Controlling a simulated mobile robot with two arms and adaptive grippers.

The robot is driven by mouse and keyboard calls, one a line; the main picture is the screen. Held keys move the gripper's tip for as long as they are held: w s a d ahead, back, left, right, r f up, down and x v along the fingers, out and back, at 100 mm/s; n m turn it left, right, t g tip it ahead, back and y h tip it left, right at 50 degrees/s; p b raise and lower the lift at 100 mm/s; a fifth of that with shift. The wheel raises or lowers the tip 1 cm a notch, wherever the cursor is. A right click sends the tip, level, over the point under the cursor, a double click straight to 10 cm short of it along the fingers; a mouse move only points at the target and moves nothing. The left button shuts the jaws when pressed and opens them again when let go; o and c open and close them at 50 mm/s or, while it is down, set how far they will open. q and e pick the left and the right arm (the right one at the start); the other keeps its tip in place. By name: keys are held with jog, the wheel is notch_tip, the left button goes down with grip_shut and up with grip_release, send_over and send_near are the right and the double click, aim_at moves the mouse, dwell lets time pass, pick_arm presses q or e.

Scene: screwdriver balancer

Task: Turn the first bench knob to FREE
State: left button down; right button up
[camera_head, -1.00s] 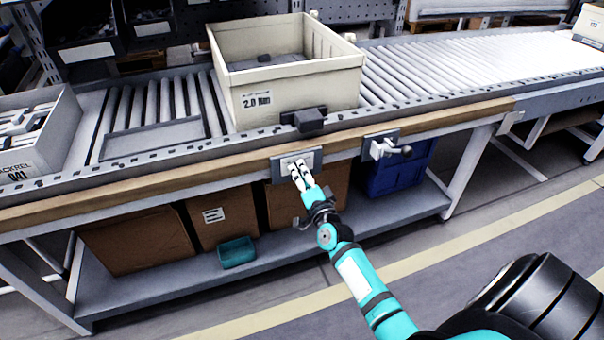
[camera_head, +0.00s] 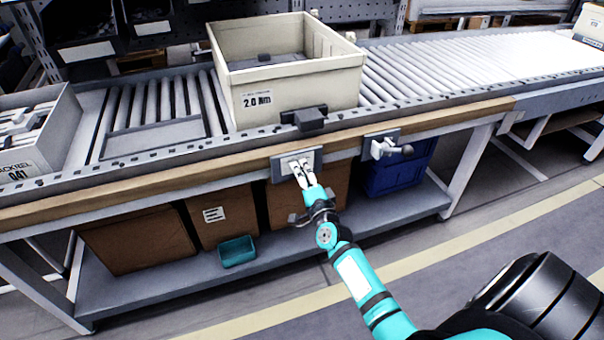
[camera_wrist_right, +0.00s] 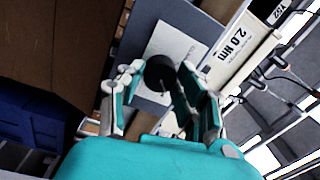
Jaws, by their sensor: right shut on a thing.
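The first bench knob is a dark round knob (camera_wrist_right: 160,72) on a pale plate, seen in the right wrist view. Its grey mounting plate (camera_head: 279,168) is on the wooden front edge of the bench in the head view. My right gripper (camera_head: 300,164) is at this plate, its fingers hiding the knob in the head view. In the wrist view my right gripper (camera_wrist_right: 163,88) has a finger on each side of the knob and is shut on it. I cannot read any FREE mark or the knob's setting. My left gripper is not in view.
A second plate with a lever-like fitting (camera_head: 385,148) sits to the right on the bench edge. A beige bin (camera_head: 300,92) labelled 2.0 Nm stands on the rollers above. Brown boxes (camera_head: 140,240), a blue crate (camera_head: 400,172) and a teal tray (camera_head: 237,251) are on the lower shelf.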

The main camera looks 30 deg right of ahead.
jog(key=o, duration=1.1)
jog(key=shift+o, duration=0.2)
jog(key=shift+s, duration=0.1)
jog(key=v, duration=1.1)
jog(key=shift+s, duration=0.4)
jog(key=shift+a+f, duration=0.1)
jog(key=shift+f, duration=0.05)
